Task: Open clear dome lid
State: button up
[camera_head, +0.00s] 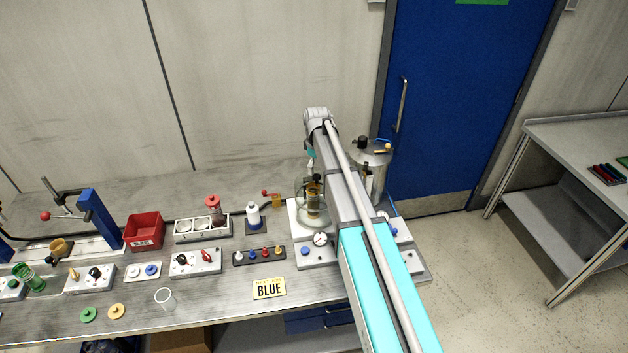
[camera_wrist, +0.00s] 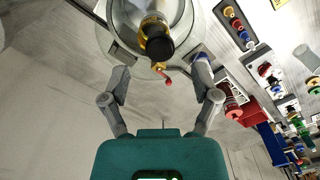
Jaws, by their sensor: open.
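The clear dome lid (camera_head: 309,215) stands on a pale base on the bench, partly hidden behind my arm in the head view. An amber part shows inside or behind it, and a black knob (camera_head: 315,178) shows at its top. In the wrist view the dome (camera_wrist: 122,22) is at the top of the picture, cut off by the edge, with the black knob (camera_wrist: 159,47) in front. My gripper (camera_wrist: 160,76) is open and empty, its fingers spread to either side below the knob, apart from it. In the head view my arm mostly hides the gripper.
A red-knobbed lever (camera_head: 266,193) stands just left of the dome. A metal drum (camera_head: 374,170) stands behind my arm at the right.

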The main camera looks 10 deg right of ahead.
aim_at(316, 176)
jog(key=shift+f+b, duration=1.65)
jog(key=shift+f, duration=0.3)
